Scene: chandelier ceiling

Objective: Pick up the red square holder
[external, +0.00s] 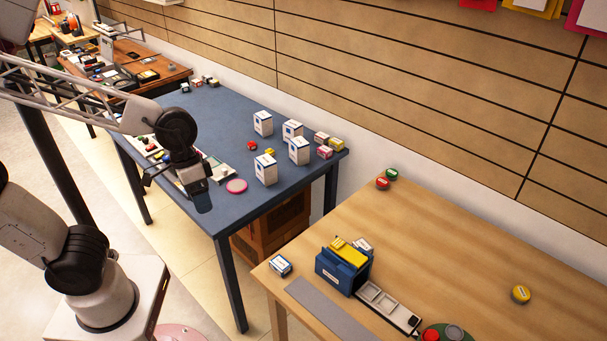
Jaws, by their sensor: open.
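My gripper (203,203) points down beside the front edge of the blue table (225,115); its fingers are dark and small, and I see nothing held. No item is clearly a red square holder. Small red-and-white boxes (324,152) sit at the blue table's right end, beside yellow ones. A red round item (252,145) lies near the table's middle, right of my gripper and farther back. Red and pink flat pieces (590,14) hang on the wall at the top right. A light tray (214,166) with small items is partly hidden behind my wrist.
Several white boxes (265,170) stand on the blue table, with a pink disc (236,186) near its front. A wooden table (455,245) at right holds a blue box (340,272) with yellow on top, a grey strip (330,311) and round containers (521,294). Its middle is clear.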

